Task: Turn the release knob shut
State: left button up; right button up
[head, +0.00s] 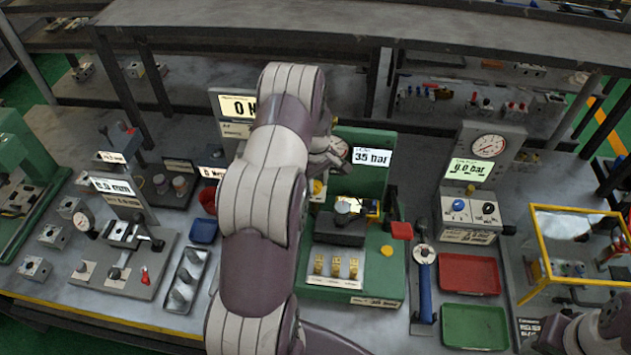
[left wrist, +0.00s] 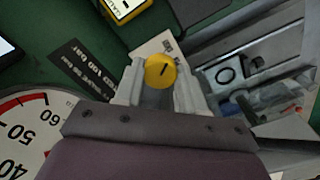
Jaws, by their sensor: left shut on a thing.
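The yellow round knob (left wrist: 160,71) with a short dark pointer line sits on a green panel in the left wrist view. My left gripper (left wrist: 158,88) is shut on it, with a pale finger on either side. A white label with dark print lies just behind the knob. In the head view, my left arm reaches across the green test station (head: 388,270), and my left gripper (head: 324,160) is mostly hidden by the arm near the station's upright panel. The station's display (head: 372,156) appears to read 35 bar.
A pressure gauge (left wrist: 22,135) is beside the gripper in the left wrist view. In the head view, a blue-handled tool (head: 425,285), a red tray (head: 469,274) and a green tray (head: 474,326) lie right of the station. A yellow-framed guard (head: 545,265) stands farther right.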

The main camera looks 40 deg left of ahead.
aim_at(315, 184)
pick_arm(q)
jog(key=shift+r, duration=0.1)
jog(key=o, duration=1.1)
jog(key=shift+c, duration=0.2)
jog(key=shift+r, duration=0.15)
notch_tip(315, 184, up, 12)
jog(key=b, duration=0.3)
jog(key=shift+r, duration=0.15)
